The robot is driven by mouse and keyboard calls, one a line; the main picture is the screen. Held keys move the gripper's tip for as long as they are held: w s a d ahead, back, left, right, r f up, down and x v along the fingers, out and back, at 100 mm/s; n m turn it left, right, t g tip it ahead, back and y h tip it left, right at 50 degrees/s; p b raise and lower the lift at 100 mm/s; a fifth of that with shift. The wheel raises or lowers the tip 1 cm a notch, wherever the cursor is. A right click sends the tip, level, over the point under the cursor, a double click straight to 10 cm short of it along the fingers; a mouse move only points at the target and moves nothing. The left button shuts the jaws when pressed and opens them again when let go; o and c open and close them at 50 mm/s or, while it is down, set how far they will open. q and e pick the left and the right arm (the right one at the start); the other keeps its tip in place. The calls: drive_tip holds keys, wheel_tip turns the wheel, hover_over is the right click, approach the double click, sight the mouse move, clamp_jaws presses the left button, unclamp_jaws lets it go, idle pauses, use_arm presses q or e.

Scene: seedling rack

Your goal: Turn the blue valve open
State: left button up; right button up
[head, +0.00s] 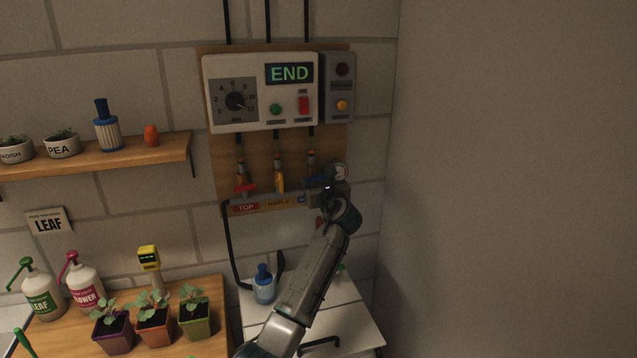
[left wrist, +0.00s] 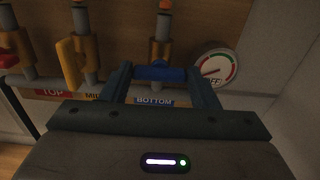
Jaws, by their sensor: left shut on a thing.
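The blue valve handle (left wrist: 160,73) shows in the left wrist view, lying crosswise on its brass pipe above the blue BOTTOM label (left wrist: 154,101). My left gripper (left wrist: 161,78) has its two fingers on either side of the handle, shut on it. My right gripper is not in view.
A round gauge (left wrist: 213,66) is just right of the blue valve. A control box (head: 260,92) reading END hangs above the valves. A wooden shelf (head: 95,158) is to the left. Potted seedlings (head: 152,318) and a blue-capped bottle (head: 264,285) stand below.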

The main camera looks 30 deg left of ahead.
use_arm(q)
drive_tip(key=n+b, duration=0.1)
drive_tip(key=n, duration=0.3)
drive_tip(key=shift+f+n, duration=0.15)
drive_tip(key=shift+n, duration=0.15)
drive_tip(key=n+b, duration=0.2)
drive_tip(key=n, duration=0.1)
drive_tip(key=shift+s+a+f+n, duration=0.1)
drive_tip(key=shift+n, duration=0.2)
drive_tip(key=n+b, duration=0.6)
drive_tip(key=n, duration=0.3)
drive_tip(key=shift+f+b, duration=0.15)
drive_tip(key=shift+b, duration=0.2)
drive_tip(key=shift+n, duration=0.3)
